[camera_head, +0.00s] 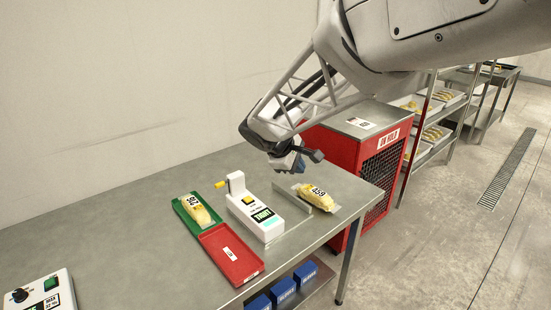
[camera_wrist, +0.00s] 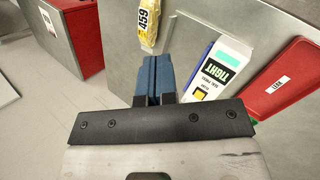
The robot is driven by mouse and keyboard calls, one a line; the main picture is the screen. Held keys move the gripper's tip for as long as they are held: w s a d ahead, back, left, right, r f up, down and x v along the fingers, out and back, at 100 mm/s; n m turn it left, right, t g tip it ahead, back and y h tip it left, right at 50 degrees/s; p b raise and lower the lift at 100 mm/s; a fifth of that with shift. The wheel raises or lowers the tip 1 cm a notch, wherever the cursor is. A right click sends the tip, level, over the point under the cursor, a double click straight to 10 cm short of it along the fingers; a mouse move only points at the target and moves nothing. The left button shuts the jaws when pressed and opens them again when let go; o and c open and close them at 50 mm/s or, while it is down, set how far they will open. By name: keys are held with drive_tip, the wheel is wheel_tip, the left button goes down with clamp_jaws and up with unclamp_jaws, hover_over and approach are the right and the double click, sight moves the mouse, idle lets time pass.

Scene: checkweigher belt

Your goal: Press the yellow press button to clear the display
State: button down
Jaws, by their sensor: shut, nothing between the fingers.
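The yellow press button (camera_head: 248,200) is a small square on top of a white device (camera_head: 262,228) on the steel table. In the wrist view the button (camera_wrist: 200,93) lies right of my fingers. A teal display patch (camera_head: 262,215) and a label reading "TIGHT" are on the same device.
Left are a green tray (camera_head: 188,212) with another pack and a red tray (camera_head: 231,256). A red cabinet (camera_head: 345,155) stands behind the table. A control box (camera_head: 42,290) sits front left.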

sight(248, 199)
drive_tip(key=w+a+f+n+t, duration=0.1)
drive_tip(key=w+a+f+n, duration=0.2)
drive_tip(key=a, duration=0.5)
drive_tip(key=w+a+f+n+t, duration=0.1)
drive_tip(key=w+a+f+n, duration=0.1)
drive_tip(key=w+a, duration=0.4)
drive_tip(key=shift+a+f+n+t+h, duration=0.3)
drive_tip(key=shift+a+f+n, duration=0.1)
drive_tip(key=shift+a+f, duration=0.55)
drive_tip(key=shift+a, duration=0.1)
drive_tip(key=shift+f, duration=4.3)
drive_tip(key=shift+f, duration=0.85)
drive_tip(key=shift+r, duration=0.85)
drive_tip(key=shift+r, duration=0.15)
